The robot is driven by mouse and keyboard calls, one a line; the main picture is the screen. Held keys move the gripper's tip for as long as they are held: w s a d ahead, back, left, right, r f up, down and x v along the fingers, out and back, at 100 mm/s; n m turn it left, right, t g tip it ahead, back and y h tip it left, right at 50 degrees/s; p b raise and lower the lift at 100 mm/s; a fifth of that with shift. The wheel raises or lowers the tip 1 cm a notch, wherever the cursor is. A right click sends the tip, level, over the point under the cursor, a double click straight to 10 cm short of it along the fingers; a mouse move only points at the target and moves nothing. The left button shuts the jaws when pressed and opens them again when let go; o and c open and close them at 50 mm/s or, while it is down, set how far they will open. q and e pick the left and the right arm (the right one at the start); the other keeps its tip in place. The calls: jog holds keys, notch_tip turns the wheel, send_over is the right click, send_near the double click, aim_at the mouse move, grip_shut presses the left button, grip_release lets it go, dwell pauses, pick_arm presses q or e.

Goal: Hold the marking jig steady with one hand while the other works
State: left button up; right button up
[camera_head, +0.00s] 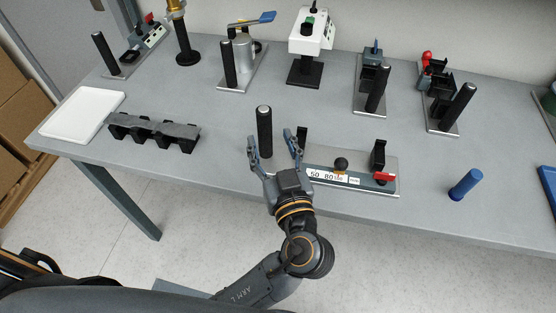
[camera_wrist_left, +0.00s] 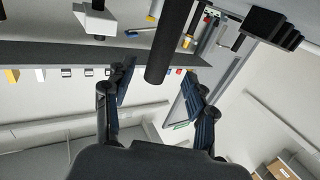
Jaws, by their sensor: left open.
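The marking jig (camera_head: 345,179) lies near the table's front edge. It is a grey plate with a scale label, a small black knob, a red part and a black upright at its right. A tall black post handle (camera_head: 265,128) stands at its left end. My left gripper (camera_head: 274,143) is open at the front of this handle, fingers pointing toward it, one to each side. In the left wrist view the black handle (camera_wrist_left: 170,42) shows between and beyond the open fingers of my left gripper (camera_wrist_left: 158,84). I cannot tell whether they touch it. My right gripper is not in view.
A black slotted rack (camera_head: 153,133) and a white tray (camera_head: 83,115) lie to the left. Several fixtures with black post handles line the back of the grey table (camera_head: 220,188). The table's middle is mostly clear.

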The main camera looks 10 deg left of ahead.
aim_at(266, 128)
pick_arm(q)
jog(key=x, duration=0.6)
jog(key=shift+w+a, duration=0.1)
